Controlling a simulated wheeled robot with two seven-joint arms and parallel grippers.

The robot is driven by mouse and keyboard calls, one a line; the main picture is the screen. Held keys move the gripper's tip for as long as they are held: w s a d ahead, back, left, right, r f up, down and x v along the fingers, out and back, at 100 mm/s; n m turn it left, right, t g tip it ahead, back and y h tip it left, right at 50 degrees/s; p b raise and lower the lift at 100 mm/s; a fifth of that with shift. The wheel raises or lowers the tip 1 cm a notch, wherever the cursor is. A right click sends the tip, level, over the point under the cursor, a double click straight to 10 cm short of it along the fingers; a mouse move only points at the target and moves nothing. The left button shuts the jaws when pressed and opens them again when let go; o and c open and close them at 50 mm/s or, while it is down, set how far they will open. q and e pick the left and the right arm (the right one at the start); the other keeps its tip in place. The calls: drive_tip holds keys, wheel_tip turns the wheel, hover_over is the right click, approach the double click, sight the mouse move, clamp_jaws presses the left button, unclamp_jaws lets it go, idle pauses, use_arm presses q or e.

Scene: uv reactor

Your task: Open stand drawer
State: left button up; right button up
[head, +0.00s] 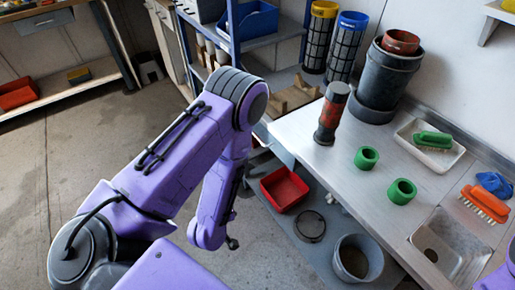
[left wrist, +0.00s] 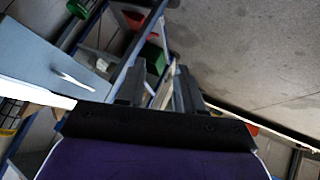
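A grey drawer front (head: 42,21) with a small handle shows under the workbench at the far top left and looks shut. I cannot tell whether it is the stand drawer. My left arm reaches in from the left and bends down beside the metal bench. The left gripper is mostly hidden by its own wrist in the head view. In the left wrist view my left gripper (left wrist: 158,76) has two dark fingers apart, and nothing is clearly held between them. My right gripper is out of view; only a purple bit of that arm shows at the right edge.
A metal bench (head: 380,182) holds a dark red-grey cylinder (head: 332,113), two green rings (head: 366,158), brushes and a sink. A red bin (head: 284,188) and a grey bucket (head: 357,259) stand on the shelf below. A blue-framed rack (head: 235,30) stands behind. Floor at left is clear.

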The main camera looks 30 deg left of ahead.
use_arm(q)
drive_tip(key=w+f+n+t+y+b, duration=0.1)
drive_tip(key=w+f+n+t+b, duration=0.2)
drive_tip(key=w+n+t+b, duration=0.5)
drive_tip(key=w+a+r+n+t+y+b, duration=0.1)
drive_tip(key=w+a+r+n+b, duration=0.1)
drive_tip(key=w, duration=0.7)
drive_tip(key=w+a+r+n+t+y+b, duration=0.1)
drive_tip(key=w+r+b, duration=0.3)
drive_tip(key=w, duration=0.4)
drive_tip(key=shift+w+a+r+n+b, duration=0.3)
drive_tip(key=shift+w+a+r+n, duration=0.15)
drive_tip(key=shift+a+n, duration=0.4)
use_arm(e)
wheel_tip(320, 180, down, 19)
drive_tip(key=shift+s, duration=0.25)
use_arm(q)
drive_tip(key=shift+c, duration=0.3)
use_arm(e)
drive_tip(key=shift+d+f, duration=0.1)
use_arm(q)
drive_tip(key=shift+d, duration=0.1)
clamp_jaws()
drive_tip(key=shift+s, duration=0.1)
